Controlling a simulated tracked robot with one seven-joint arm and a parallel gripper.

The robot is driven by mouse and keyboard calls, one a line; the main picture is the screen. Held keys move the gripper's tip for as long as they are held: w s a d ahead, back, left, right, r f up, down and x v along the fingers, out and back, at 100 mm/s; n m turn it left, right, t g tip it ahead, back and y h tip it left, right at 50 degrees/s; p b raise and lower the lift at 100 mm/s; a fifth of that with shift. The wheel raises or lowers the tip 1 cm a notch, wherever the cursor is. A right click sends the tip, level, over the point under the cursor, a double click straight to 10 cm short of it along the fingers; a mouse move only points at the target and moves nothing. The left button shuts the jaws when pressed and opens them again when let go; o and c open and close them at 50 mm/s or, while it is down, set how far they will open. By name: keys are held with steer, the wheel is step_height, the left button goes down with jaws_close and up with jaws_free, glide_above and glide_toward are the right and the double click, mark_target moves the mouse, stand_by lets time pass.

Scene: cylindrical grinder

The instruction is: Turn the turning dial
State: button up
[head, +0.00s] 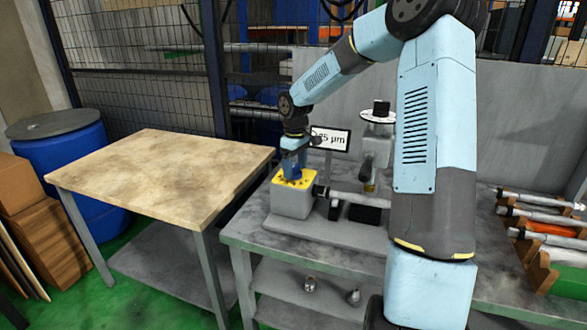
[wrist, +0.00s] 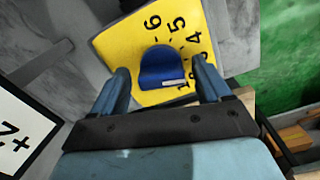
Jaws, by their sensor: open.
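The turning dial (wrist: 160,68) is a blue knob with a white mark on a yellow plate (wrist: 122,50) printed with black numbers. In the wrist view the white mark points toward the lower right, near the low numbers. In the head view the yellow plate (head: 283,181) tops a grey box on the grinder, and my gripper (head: 293,168) is above it, hiding most of the dial. In the wrist view my gripper (wrist: 162,85) is open, with one finger on each side of the blue knob. I cannot tell whether the fingers touch it.
A white display sign (head: 330,138) reading in µm stands behind the dial. The grinder's shaft and wheel head (head: 375,150) are to the right. Several cylindrical parts (head: 535,215) lie in racks on the bench. A wooden table (head: 160,175) stands left, with a blue barrel (head: 85,165) beyond.

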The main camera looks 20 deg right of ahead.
mark_target(295, 166)
step_height(295, 166, up, 13)
stand_by(0.4)
steer(key=s+a+r+m+t+h, duration=0.15)
steer(key=s+r, duration=0.25)
steer(key=s, duration=0.6)
steer(key=s+a+r+m+t, duration=0.15)
steer(key=s+r, duration=0.25)
steer(key=s, duration=0.5)
steer(key=s+d+m+t, duration=0.1)
steer(key=s+m, duration=0.1)
steer(key=s, duration=0.7)
steer(key=s+d+f+m+t+y, duration=0.1)
steer(key=s+m, duration=0.1)
steer(key=s, duration=0.7)
steer(key=shift+s+f+m+t, duration=0.15)
steer(key=shift+f+m+t, duration=0.15)
steer(key=shift+m, duration=0.1)
steer(key=shift+d+y, duration=0.1)
steer(key=shift+y, duration=0.15)
